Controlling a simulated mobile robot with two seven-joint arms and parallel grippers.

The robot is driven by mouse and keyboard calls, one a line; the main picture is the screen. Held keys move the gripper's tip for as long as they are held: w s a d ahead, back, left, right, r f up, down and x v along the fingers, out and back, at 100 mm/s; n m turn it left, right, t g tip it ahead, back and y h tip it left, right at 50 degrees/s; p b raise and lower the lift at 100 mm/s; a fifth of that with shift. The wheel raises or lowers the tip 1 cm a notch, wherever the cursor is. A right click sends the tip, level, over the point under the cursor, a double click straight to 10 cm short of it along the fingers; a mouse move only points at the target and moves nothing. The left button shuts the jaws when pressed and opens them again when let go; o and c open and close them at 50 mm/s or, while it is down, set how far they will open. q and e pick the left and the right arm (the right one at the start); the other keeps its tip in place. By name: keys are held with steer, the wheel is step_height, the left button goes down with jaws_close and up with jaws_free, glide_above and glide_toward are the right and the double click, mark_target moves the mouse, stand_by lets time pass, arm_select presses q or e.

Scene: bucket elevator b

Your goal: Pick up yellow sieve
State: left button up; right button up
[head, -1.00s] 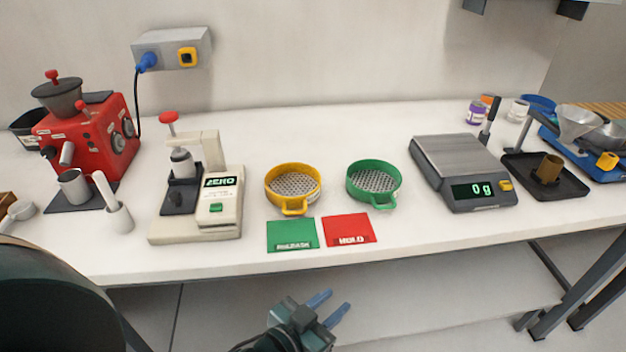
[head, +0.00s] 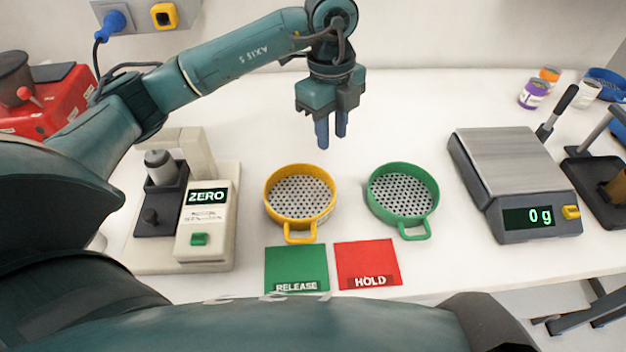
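The yellow sieve (head: 271,209) sits on the white bench in the middle of the head view. It has a round yellow rim, a grey perforated mesh and a loop handle pointing toward me. My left gripper (head: 331,141) hangs above the bench, beyond the sieve and slightly to its right in the picture. Its two blue fingers point down with a narrow gap between them, and nothing shows in that gap. It appears apart from the sieve. My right gripper is not in view.
A green sieve (head: 432,205) sits right of the yellow one. Green RELEASE (head: 296,262) and red HOLD (head: 367,258) cards lie in front. A ZERO device (head: 213,235) stands left, a scale (head: 543,198) reading 0 g right. A red machine (head: 48,112) is far left.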

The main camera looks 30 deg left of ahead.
arm_select(q)
steer(key=a, duration=0.2)
steer(key=p, duration=0.1)
glide_above(324, 172)
steer(key=shift+n+y, duration=0.3)
steer(key=shift+y, duration=0.1)
step_height(324, 172, down, 6)
steer(key=shift+a+f, duration=0.15)
steer(key=shift+f+p, duration=0.8)
steer(key=shift+f, duration=2.2)
steer(key=shift+c, duration=0.3)
jaws_close()
